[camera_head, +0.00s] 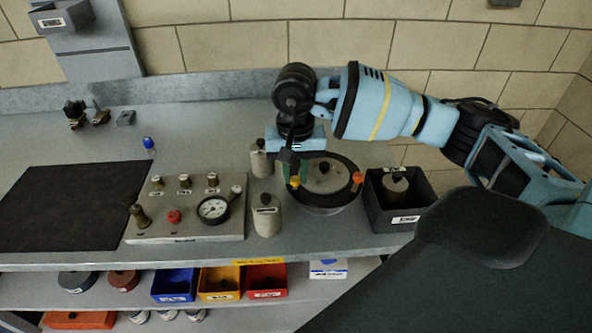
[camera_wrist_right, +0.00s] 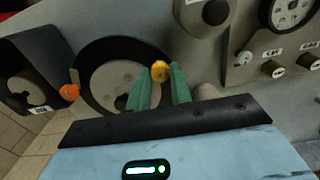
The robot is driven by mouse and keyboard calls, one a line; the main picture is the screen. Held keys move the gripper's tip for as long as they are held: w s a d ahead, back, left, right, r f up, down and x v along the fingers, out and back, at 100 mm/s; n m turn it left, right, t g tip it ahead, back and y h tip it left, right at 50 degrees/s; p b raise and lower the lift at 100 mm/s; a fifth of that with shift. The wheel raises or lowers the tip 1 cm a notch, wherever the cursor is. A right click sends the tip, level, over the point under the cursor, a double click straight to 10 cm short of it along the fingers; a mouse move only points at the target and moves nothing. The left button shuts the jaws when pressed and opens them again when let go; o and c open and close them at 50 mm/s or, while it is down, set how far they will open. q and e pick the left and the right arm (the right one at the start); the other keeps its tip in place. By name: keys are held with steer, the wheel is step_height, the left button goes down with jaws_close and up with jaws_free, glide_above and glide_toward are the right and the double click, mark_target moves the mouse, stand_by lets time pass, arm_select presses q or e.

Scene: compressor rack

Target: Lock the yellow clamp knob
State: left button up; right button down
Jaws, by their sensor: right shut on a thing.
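The yellow clamp knob (camera_head: 295,183) sits at the left side of the rim of a round dark-rimmed vessel (camera_head: 323,172) on the bench. It also shows in the right wrist view (camera_wrist_right: 160,70). My right gripper (camera_head: 295,174) reaches down from above, its green fingers on either side of the yellow knob. In the right wrist view the fingertips (camera_wrist_right: 160,78) are around the knob, which shows between them. An orange knob (camera_head: 357,178) is on the opposite side of the rim. My left gripper is not in view.
A gauge panel (camera_head: 186,232) stands left of the vessel, with pale bottles (camera_head: 266,218) between. A dark bin (camera_head: 403,221) holding a cylinder (camera_head: 395,187) is close on the right. A black mat (camera_head: 70,205) lies at far left. Coloured bins (camera_head: 220,285) sit on the lower shelf.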

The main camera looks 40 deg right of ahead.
mark_target(295, 178)
steer(key=m, duration=0.3)
steer(key=shift+r+m, duration=0.1)
steer(key=shift+m, duration=0.3)
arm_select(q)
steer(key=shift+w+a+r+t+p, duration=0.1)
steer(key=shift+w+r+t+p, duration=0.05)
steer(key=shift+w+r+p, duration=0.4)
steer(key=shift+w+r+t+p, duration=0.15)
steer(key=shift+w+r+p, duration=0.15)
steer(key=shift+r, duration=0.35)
arm_select(e)
steer(key=m, duration=0.5)
steer(key=shift+m, duration=0.3)
steer(key=c, duration=1.3)
jaws_free()
steer(key=shift+o, duration=0.2)
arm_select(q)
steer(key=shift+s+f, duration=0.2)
arm_select(e)
steer(key=shift+r, duration=3.85)
